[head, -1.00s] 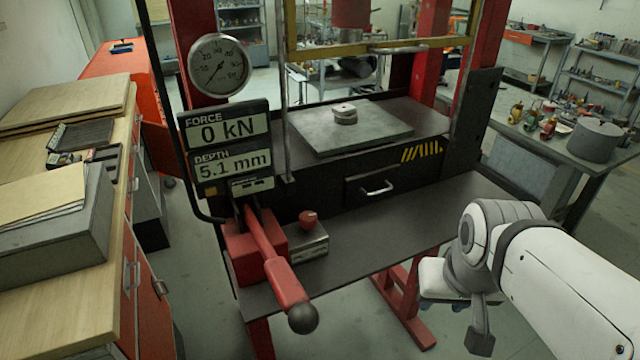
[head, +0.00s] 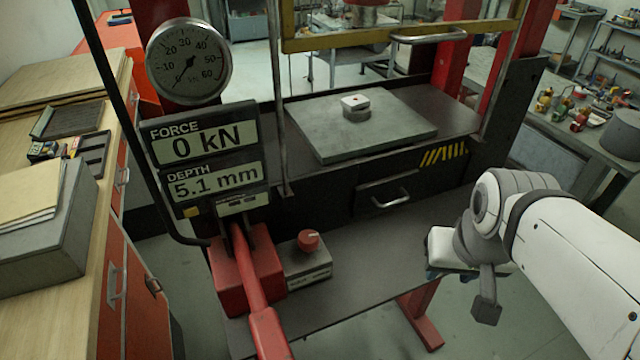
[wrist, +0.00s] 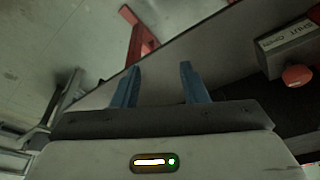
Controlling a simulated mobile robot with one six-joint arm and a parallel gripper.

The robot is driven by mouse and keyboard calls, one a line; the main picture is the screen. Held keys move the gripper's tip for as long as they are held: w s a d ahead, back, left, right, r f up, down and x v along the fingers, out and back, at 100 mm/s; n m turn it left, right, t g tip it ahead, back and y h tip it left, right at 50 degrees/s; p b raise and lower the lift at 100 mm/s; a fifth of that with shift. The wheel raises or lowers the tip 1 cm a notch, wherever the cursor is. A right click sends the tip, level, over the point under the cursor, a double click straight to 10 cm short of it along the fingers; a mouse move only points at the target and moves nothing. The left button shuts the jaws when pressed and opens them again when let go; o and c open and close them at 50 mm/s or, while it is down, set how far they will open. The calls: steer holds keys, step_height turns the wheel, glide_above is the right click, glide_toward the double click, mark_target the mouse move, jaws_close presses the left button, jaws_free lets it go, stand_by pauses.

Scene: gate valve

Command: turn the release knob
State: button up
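The release knob (head: 308,240) is a small red round knob on a grey block (head: 306,268) on the press's lower shelf, right of the red pump base. In the wrist view the knob (wrist: 297,75) is at the far right, beside a block face (wrist: 287,44) with lettering that looks like "SHUT" and "OPEN". My gripper's two blue fingers (wrist: 156,86) are apart with nothing between them. In the head view my gripper (head: 452,272) is to the right of the knob, clear of it, its fingers mostly hidden.
The red pump lever (head: 259,310) sticks out toward me, left of the knob. The display (head: 208,155) reads 0 kN and 5.1 mm. The gauge (head: 189,63) stands above it. A drawer handle (head: 390,199) juts out behind. The shelf (head: 362,262) right of the block is bare.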

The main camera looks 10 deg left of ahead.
steer(key=shift+o, duration=0.8)
steer(key=shift+w+a, duration=0.2)
steer(key=shift+w, duration=0.1)
steer(key=shift+o, duration=1.2)
steer(key=w+a+r+n+g+b, duration=0.1)
steer(key=w+a+b, duration=0.3)
steer(key=a, duration=0.6)
steer(key=w+r, duration=0.1)
steer(key=w, duration=0.1)
steer(key=shift+w+a+n+g, duration=0.3)
steer(key=shift+n+g, duration=0.1)
steer(key=r+n+g+b, duration=0.1)
steer(key=b, duration=0.1)
glide_above(309, 237)
steer(key=shift+d, duration=0.3)
steer(key=shift+a+f, duration=0.1)
steer(key=shift+a, duration=0.25)
steer(key=shift+a+f, duration=0.1)
steer(key=shift+f, duration=0.2)
step_height(309, 237, down, 7)
steer(key=shift+r, duration=0.1)
steer(key=shift+c, duration=0.3)
